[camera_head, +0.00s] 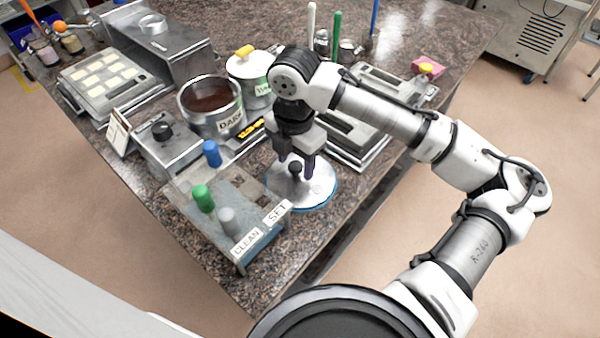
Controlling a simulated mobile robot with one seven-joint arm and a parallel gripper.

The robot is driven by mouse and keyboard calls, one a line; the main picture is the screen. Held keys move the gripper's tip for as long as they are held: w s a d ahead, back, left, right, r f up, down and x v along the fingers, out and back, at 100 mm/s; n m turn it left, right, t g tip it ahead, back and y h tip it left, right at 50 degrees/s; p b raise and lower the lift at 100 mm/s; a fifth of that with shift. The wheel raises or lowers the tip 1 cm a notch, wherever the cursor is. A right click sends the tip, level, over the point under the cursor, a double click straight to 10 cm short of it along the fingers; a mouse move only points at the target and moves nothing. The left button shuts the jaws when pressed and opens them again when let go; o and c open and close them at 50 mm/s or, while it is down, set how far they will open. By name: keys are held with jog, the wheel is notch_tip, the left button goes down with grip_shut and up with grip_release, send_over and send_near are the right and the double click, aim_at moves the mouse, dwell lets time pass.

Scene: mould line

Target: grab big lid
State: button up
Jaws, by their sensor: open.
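The big lid (318,190) is a wide, silvery round disc with a black knob (296,168) and a blue edge. It lies flat near the front edge of the stone counter, beside the rack with the CLEAN and SET labels. My gripper (297,166) points down over the lid, its jaws open. One finger is on the left of the knob and a purplish one is on the right, both near knob height. I cannot tell if either finger touches the knob. My gripper and wrist hide part of the lid's far side.
The labelled rack (231,246) with green, blue and grey knobs stands close left. An open pot of dark chocolate (217,125) and a white pot with a yellow-handled lid (249,68) stand behind. A metal tray unit (350,137) is behind right. The counter edge is near.

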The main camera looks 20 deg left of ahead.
jog(key=shift+f, duration=0.15)
jog(key=shift+c, duration=0.2)
jog(key=c, duration=1.1)
